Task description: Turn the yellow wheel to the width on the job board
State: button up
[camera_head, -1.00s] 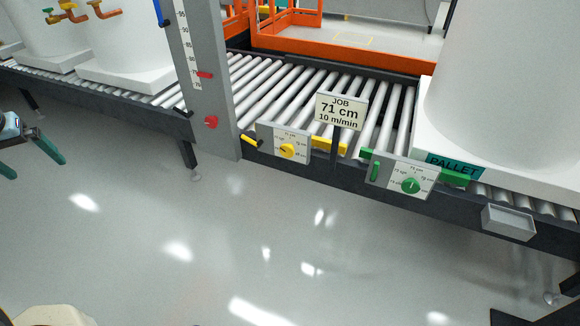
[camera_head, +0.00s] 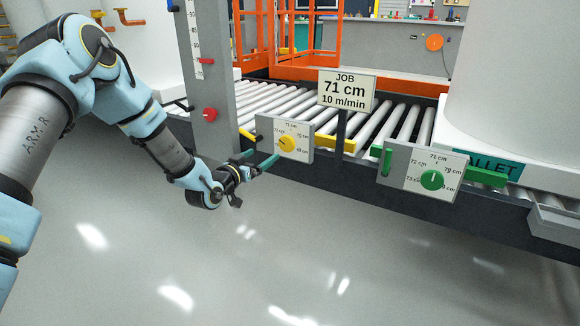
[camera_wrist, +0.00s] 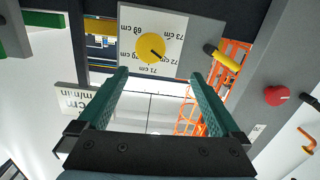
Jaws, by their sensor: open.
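The yellow wheel (camera_head: 287,143) sits on a white dial plate (camera_head: 303,152) at the front of the roller conveyor. It also shows in the wrist view (camera_wrist: 151,48), where the picture is upside down. Its dark pointer there points to the lower right, toward the 72 cm mark. The 71 cm mark is beside it, straight below the wheel in that view. The job board (camera_head: 346,90) reads 71 cm, 10 m/min. My gripper (camera_head: 260,157) is open and empty, just left of and below the plate, apart from the wheel. Its fingers (camera_wrist: 160,75) point at the plate.
A green wheel (camera_head: 432,180) on a similar plate is to the right. A grey post with a red knob (camera_head: 210,115) stands left, and a yellow-ended handle (camera_head: 248,136) sticks out beside the yellow wheel's plate. The floor in front is clear.

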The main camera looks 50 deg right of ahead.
aim_at(286, 145)
jog(key=shift+h, duration=0.3)
jog(key=b+x, duration=0.1)
jog(key=x, duration=0.2)
jog(key=s+b+x, duration=0.1)
jog(key=x, duration=0.3)
jog(key=f+x, duration=0.1)
jog(key=x, duration=0.3)
jog(key=shift+s+d+b, duration=0.3)
jog(key=shift+d+b, duration=0.1)
jog(key=shift+d, duration=0.1)
jog(key=shift+c, duration=0.2)
jog(key=c, duration=1.3)
jog(key=shift+m, duration=0.5)
jog(key=m+b, duration=0.1)
jog(key=m, duration=0.3)
jog(key=shift+s+m, duration=0.1)
jog(key=shift+m, duration=0.2)
jog(key=m+b, duration=0.2)
jog(key=m, duration=0.4)
jog(key=shift+m+b, duration=0.3)
